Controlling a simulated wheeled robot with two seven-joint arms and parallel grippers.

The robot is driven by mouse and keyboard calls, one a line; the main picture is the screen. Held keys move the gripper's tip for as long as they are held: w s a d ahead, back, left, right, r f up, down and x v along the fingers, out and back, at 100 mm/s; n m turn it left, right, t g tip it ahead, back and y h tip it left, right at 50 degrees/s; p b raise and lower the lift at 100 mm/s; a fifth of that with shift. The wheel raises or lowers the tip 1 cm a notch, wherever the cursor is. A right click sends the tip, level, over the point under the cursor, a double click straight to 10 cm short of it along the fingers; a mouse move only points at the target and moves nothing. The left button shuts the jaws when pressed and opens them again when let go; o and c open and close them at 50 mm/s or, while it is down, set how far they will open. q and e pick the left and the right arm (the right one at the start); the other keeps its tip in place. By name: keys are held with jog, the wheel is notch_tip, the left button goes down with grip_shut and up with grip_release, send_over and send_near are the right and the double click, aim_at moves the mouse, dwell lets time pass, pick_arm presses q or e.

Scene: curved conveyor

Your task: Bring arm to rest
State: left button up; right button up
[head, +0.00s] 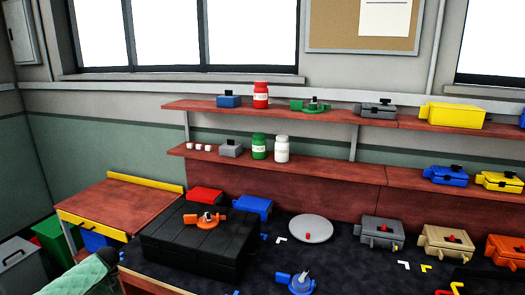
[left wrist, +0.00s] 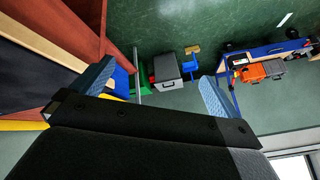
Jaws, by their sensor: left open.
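My left gripper (left wrist: 157,74) shows in the left wrist view, its two blue-grey fingers spread wide with nothing between them. Past the fingers are the floor and distant bins, so it is clear of the worktop. I cannot make out the left gripper's fingers in the head view. My right gripper shows in neither view. In the head view a black slatted conveyor section (head: 190,255) stands on the dark worktop (head: 345,270), with an orange part (head: 208,222) on top.
A round grey plate (head: 310,229), a blue part (head: 301,284) and grey (head: 381,232), tan (head: 447,243) and orange (head: 507,250) boxes occupy the worktop. Two wall shelves (head: 280,172) hold jars and boxes. A wooden side table (head: 122,204) stands left. The wrist view shows a grey bin (left wrist: 166,68) on the floor.

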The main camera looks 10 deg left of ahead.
pick_arm(q)
jog(key=s+a+f+m+t, duration=0.1)
jog(key=s+f+m, duration=0.8)
jog(key=s+f, duration=0.4)
jog(key=s+a+f+m+t, duration=0.1)
jog(key=s+f+m+t, duration=0.1)
jog(key=s+f+m, duration=1.05)
jog(key=s+d+f+n+g+h, duration=0.1)
jog(key=s+d+f+n, duration=0.15)
jog(key=d+f, duration=0.45)
jog(key=s+d+f+n+h, duration=0.1)
jog(key=s+d+f, duration=0.25)
jog(key=d, duration=0.85)
jog(key=s+d+f+n+g+h, duration=0.15)
jog(key=s+d+f, duration=0.3)
jog(key=d, duration=0.45)
jog(key=s+d+f+n+h, duration=0.1)
jog(key=d+f+h, duration=0.1)
jog(key=d, duration=1.6)
jog(key=d+f+n+h, duration=0.1)
jog(key=d+f+n, duration=0.1)
jog(key=d, duration=1.7)
jog(key=shift+s+d+f+h, duration=0.15)
jog(key=shift+s+f+h, duration=0.2)
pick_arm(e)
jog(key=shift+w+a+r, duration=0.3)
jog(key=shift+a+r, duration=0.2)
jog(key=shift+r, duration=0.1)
